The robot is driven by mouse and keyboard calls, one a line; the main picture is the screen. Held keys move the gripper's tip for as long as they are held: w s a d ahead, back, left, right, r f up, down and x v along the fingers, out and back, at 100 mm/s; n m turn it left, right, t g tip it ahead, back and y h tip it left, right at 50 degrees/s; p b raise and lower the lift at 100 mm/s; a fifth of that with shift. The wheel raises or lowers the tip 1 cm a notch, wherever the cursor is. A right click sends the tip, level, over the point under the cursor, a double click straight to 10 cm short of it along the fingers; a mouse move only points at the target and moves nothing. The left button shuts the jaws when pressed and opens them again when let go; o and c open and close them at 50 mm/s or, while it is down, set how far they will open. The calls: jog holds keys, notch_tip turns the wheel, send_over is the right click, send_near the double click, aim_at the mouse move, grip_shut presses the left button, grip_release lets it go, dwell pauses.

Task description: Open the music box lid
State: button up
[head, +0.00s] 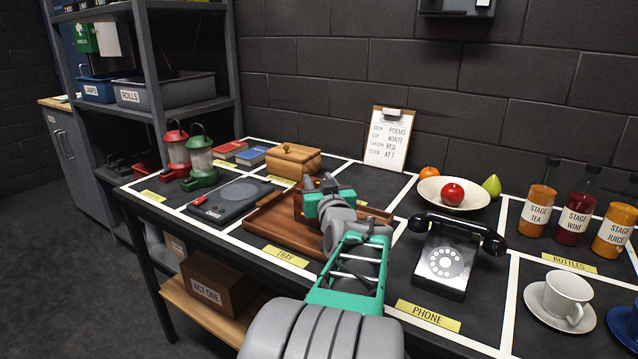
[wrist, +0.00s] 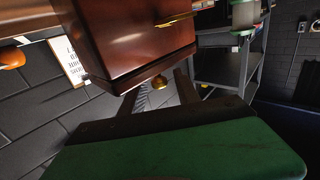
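The music box appears to be the polished red-brown box (wrist: 130,35) in the wrist view, with a gold handle-like fitting (wrist: 175,19) on one face and a small round brass knob (wrist: 160,82) at its edge. In the head view the red-brown box (head: 300,203) stands on the wooden tray (head: 262,222), mostly hidden behind my gripper (head: 326,184). In the wrist view my gripper's two dark fingers (wrist: 157,95) are spread apart, with the knob showing between their tips. I cannot tell whether they touch it. The lid looks closed, though most of it is hidden.
A light wooden box (head: 294,160) stands behind the tray. A turntable-like device (head: 232,199) is left of the tray and a black telephone (head: 446,262) right of it. A fruit bowl (head: 435,193) stands behind the phone. Lanterns (head: 200,160) stand at the table's left end.

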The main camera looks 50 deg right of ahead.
grip_shut()
dwell(0.4)
dwell(1.1)
